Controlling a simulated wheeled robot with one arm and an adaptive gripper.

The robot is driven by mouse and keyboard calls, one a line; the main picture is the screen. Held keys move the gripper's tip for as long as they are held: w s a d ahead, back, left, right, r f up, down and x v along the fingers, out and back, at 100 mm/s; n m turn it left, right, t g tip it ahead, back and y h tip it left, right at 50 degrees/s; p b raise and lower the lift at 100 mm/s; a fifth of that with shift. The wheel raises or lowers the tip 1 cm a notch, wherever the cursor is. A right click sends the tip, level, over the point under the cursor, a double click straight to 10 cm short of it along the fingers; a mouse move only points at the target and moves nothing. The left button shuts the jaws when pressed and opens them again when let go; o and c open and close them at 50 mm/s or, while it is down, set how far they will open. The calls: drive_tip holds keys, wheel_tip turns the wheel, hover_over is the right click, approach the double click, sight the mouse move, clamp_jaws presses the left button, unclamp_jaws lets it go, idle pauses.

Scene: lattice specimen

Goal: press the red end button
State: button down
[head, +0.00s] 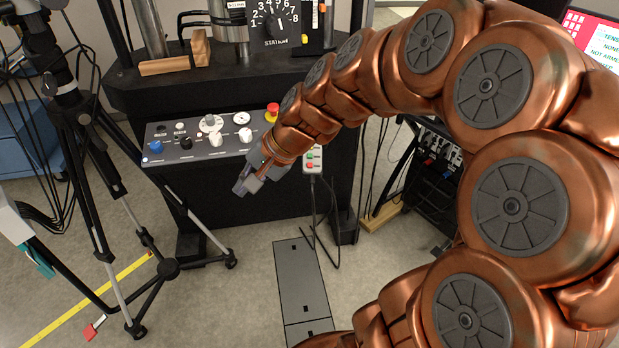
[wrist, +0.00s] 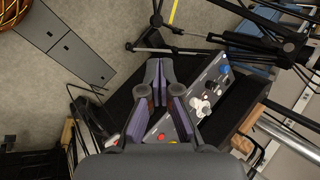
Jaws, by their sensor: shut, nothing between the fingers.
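My gripper (head: 243,186) is shut and empty in front of the black machine, below the left-to-right control panel (head: 180,142). Its fingers also show in the wrist view (wrist: 160,75). A red mushroom button (head: 272,108) on a yellow base sits at the panel's right end, partly hidden by my arm. A red cap (wrist: 161,137) shows low in the wrist view, just above my gripper's body. A small white hand box (head: 312,160) with small coloured buttons hangs right of my wrist. My gripper touches none of these buttons.
The panel also bears a blue knob (head: 155,146), white knobs and a gauge. A black tripod (head: 165,268) stands at left. A station dial (head: 275,24) is above. A grey floor plate (head: 300,280) lies below, and cables hang at right. The floor in front is mostly clear.

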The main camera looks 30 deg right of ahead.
drive_tip(key=w+d+f+m+t+h+b, duration=0.1)
drive_tip(key=w+d+f+m+t+b, duration=0.1)
drive_tip(key=d, duration=0.6)
drive_tip(key=w+d+f+m+t+h+b, duration=0.1)
drive_tip(key=w+d+m+t+b, duration=0.1)
drive_tip(key=w+d+m, duration=0.3)
drive_tip(key=w+d+f+m+t+h+b, duration=0.1)
drive_tip(key=w+d+m, duration=0.3)
drive_tip(key=d, duration=0.7)
drive_tip(key=shift+f+m+t+h+b, duration=0.3)
drive_tip(key=shift+f+m+t+b, duration=0.2)
drive_tip(key=shift+f+m+t, duration=0.3)
drive_tip(key=shift+f, duration=0.2)
drive_tip(key=b, duration=0.5)
hover_over(310, 165)
drive_tip(key=s, duration=0.2)
wheel_tip(310, 165, down, 6)
drive_tip(key=shift+w+a+f+b, duration=0.15)
drive_tip(key=shift+f+b, duration=0.2)
drive_tip(key=shift+f, duration=0.25)
drive_tip(key=shift+w+f+b, duration=0.15)
drive_tip(key=shift+f+b, duration=0.2)
drive_tip(key=shift+f, duration=0.2)
drive_tip(key=shift+f, duration=0.15)
drive_tip(key=shift+w+f, duration=0.1)
drive_tip(key=shift+f, duration=0.15)
